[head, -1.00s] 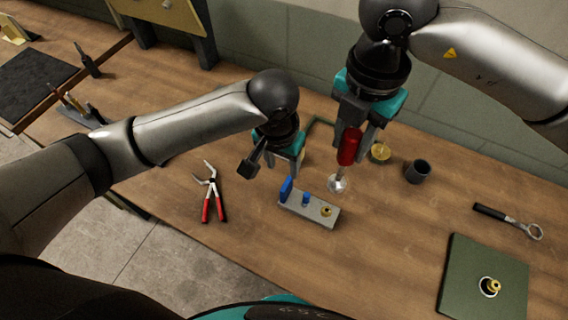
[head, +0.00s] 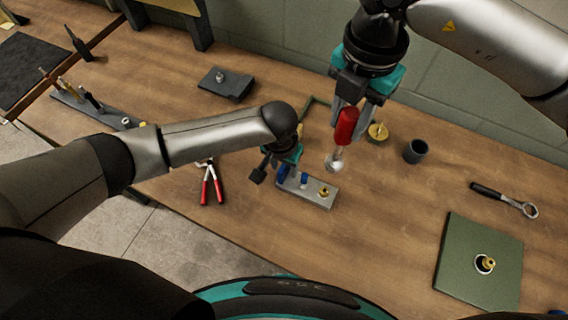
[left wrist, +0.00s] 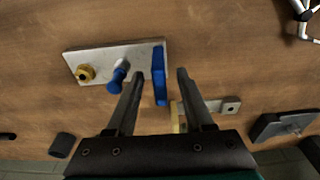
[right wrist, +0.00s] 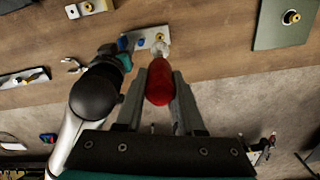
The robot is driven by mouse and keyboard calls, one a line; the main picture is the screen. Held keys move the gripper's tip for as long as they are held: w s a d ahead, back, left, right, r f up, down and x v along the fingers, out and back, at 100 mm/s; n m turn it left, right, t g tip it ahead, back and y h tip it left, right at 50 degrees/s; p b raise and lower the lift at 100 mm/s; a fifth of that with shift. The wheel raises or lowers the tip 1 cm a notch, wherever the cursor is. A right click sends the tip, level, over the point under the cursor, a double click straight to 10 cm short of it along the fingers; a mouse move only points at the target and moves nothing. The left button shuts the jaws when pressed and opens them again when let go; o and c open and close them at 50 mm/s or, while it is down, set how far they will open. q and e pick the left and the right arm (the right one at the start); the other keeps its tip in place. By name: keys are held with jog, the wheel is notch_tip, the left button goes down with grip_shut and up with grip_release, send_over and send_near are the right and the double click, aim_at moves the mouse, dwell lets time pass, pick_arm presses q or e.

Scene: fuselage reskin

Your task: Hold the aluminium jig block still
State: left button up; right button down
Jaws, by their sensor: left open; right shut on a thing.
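The aluminium jig block (head: 316,197) lies on the bench with a blue upright plate, a blue pin and a brass bush on top; it also shows in the left wrist view (left wrist: 103,57). My left gripper (head: 272,177) is at the block's left end. In the left wrist view its open fingers (left wrist: 157,75) stand around or just above the blue plate (left wrist: 159,75); I cannot tell whether they touch it. My right gripper (head: 344,122) is shut on a red-handled tool (right wrist: 160,82) with a pale round end, held above the bench behind the block.
Red-handled pliers (head: 211,188) lie left of the block. A brass piece (head: 378,132) and a dark cup (head: 415,151) stand behind right. The bench in front of the block is clear.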

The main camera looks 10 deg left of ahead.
pick_arm(q)
jog(key=shift+c, duration=0.2)
grip_shut()
dwell(1.3)
pick_arm(e)
notch_tip(320, 180, down, 7)
jog(key=m, duration=0.6)
jog(key=shift+f, duration=0.1)
